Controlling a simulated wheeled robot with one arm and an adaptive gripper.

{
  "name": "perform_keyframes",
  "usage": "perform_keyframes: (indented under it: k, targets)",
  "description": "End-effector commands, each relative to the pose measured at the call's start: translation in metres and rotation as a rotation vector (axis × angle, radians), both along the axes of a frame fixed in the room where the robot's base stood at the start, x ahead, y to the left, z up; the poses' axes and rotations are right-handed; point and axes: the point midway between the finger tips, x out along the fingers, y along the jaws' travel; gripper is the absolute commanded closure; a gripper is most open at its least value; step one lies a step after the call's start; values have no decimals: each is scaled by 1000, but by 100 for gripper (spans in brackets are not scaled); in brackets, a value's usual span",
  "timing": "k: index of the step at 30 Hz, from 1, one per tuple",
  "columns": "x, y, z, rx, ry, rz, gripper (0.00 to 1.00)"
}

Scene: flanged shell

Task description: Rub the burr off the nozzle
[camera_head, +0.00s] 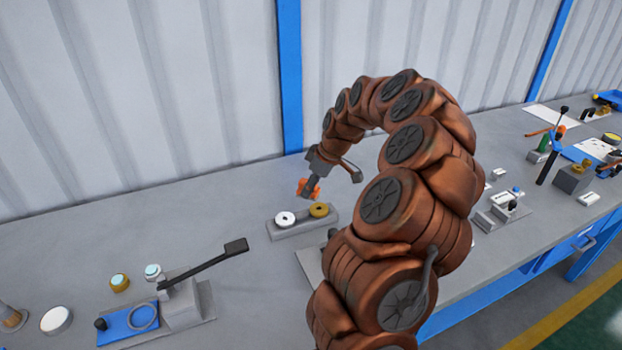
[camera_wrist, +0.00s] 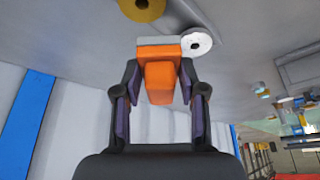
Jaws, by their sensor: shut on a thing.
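My gripper (camera_head: 312,185) is shut on an orange block (camera_wrist: 160,75) with a grey face, held above the bench near the back wall. In the wrist view my gripper's two fingers (camera_wrist: 160,88) press on the block's sides. A grey holder (camera_head: 290,231) stands just in front of the gripper in the head view. It carries a white ring (camera_head: 285,218) and a brass ring (camera_head: 318,210). The wrist view shows the white ring (camera_wrist: 196,42) close beyond the block's right end and the brass ring (camera_wrist: 145,6) at the top edge. I cannot tell which part is the nozzle, and no burr is visible.
A fixture with a long black lever (camera_head: 215,261) and a blue plate (camera_head: 128,325) stand at the left, by a brass cup (camera_head: 119,284) and a white-topped disc (camera_head: 56,320). Small fixtures (camera_head: 502,205) crowd the right. The back-left bench is clear.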

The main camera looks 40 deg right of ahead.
Motion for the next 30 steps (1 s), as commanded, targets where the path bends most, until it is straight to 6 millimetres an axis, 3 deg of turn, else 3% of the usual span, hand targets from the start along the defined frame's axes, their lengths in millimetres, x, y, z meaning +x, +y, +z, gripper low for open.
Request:
perform_keyframes:
  k: [9,26,30]
  targets:
    - [1,-1,26,-1,-4,-2,97]
    - [0,0,27,0,-1,0,97]
    - [8,9,29,-2,2,-10,97]
